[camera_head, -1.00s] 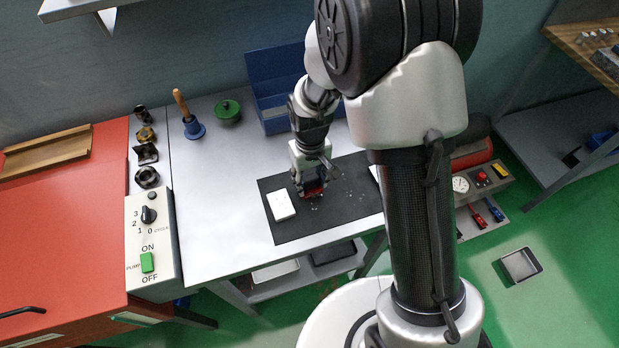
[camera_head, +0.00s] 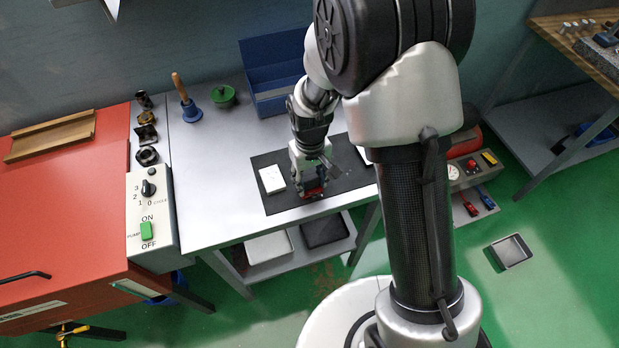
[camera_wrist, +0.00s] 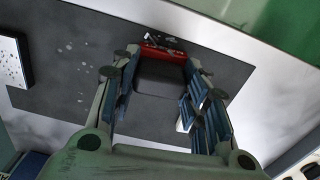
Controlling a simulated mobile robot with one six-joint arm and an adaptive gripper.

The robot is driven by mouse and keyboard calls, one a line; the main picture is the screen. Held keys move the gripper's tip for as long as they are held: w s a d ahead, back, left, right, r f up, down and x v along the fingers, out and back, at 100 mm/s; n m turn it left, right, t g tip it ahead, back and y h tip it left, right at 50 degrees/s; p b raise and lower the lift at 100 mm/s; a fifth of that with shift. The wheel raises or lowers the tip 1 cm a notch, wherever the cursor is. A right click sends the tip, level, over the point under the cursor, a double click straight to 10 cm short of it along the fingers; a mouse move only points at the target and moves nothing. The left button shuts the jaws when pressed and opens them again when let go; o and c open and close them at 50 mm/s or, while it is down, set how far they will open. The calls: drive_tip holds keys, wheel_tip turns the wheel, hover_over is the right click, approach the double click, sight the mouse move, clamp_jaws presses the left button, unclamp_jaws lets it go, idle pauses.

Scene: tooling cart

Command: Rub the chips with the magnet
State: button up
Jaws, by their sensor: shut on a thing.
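My gripper (camera_head: 311,186) is shut on a magnet (camera_wrist: 160,75), a dark grey block with a red end, near the front edge of the dark mat (camera_head: 290,203). The red end also shows low between the fingers in the head view. In the wrist view, small dark and silvery bits show at the magnet's red end; I cannot tell whether they cling to it. Pale chips (camera_wrist: 70,60) lie scattered on the mat in the wrist view. A white block (camera_head: 272,180) lies on the mat's left part, with dark specks on its face in the wrist view (camera_wrist: 12,65).
Another white piece (camera_head: 366,155) is partly hidden behind my arm. A control box (camera_head: 152,220) is at the left. The bench (camera_head: 215,185) is clear left of the mat.

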sight(309, 175)
drive_tip(key=r, duration=0.1)
drive_tip(key=r+p, duration=0.1)
drive_tip(key=r, duration=0.1)
drive_tip(key=shift+w+r+p, duration=0.35)
drive_tip(key=shift+r, duration=0.05)
drive_tip(key=shift+s+r+p, duration=0.1)
drive_tip(key=shift+r+p, duration=1.45)
drive_tip(key=shift+r, duration=0.55)
drive_tip(key=shift+a, duration=0.1)
